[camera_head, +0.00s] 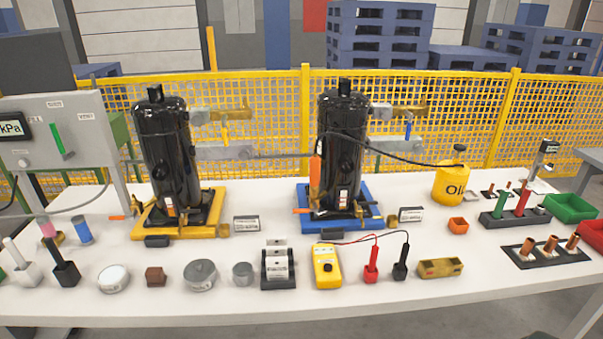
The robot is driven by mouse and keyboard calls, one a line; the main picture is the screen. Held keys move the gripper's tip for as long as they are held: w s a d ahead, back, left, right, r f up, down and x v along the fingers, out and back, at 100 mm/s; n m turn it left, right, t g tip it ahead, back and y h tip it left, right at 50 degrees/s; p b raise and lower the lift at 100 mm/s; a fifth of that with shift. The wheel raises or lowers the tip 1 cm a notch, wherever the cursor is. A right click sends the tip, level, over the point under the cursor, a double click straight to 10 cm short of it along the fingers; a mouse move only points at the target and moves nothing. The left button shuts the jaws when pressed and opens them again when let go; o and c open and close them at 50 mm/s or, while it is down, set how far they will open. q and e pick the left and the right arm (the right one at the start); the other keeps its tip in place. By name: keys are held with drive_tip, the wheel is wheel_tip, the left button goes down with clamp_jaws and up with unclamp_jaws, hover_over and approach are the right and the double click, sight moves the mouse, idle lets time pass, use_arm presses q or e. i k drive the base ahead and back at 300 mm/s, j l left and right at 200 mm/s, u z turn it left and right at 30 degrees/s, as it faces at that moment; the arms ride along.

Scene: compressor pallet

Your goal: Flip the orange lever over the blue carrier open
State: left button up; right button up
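The blue carrier (338,222) lies on the white table right of centre and bears a tall black compressor (343,135). A small upright orange piece (316,168) shows against the compressor's left side, above the carrier. A short orange bar (302,211) lies nearly level at the carrier's left edge. I cannot tell for sure which of these is the lever. Above right of this compressor, a brass valve (409,112) has a blue handle (408,131) hanging down. Neither of my grippers is in view.
A second black compressor (167,150) stands on a yellow carrier (178,230) to the left. A yellow meter (326,267), red probe (371,262) and black probe (400,262) line the front. A yellow oil can (453,183) stands right.

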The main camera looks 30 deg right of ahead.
sight(315, 209)
drive_tip(key=k+l, duration=0.1)
drive_tip(key=l, duration=0.55)
drive_tip(key=l+u, duration=0.1)
drive_tip(key=l, duration=0.55)
drive_tip(key=k+l, duration=0.15)
drive_tip(key=l, duration=0.5)
drive_tip(key=u, duration=0.05)
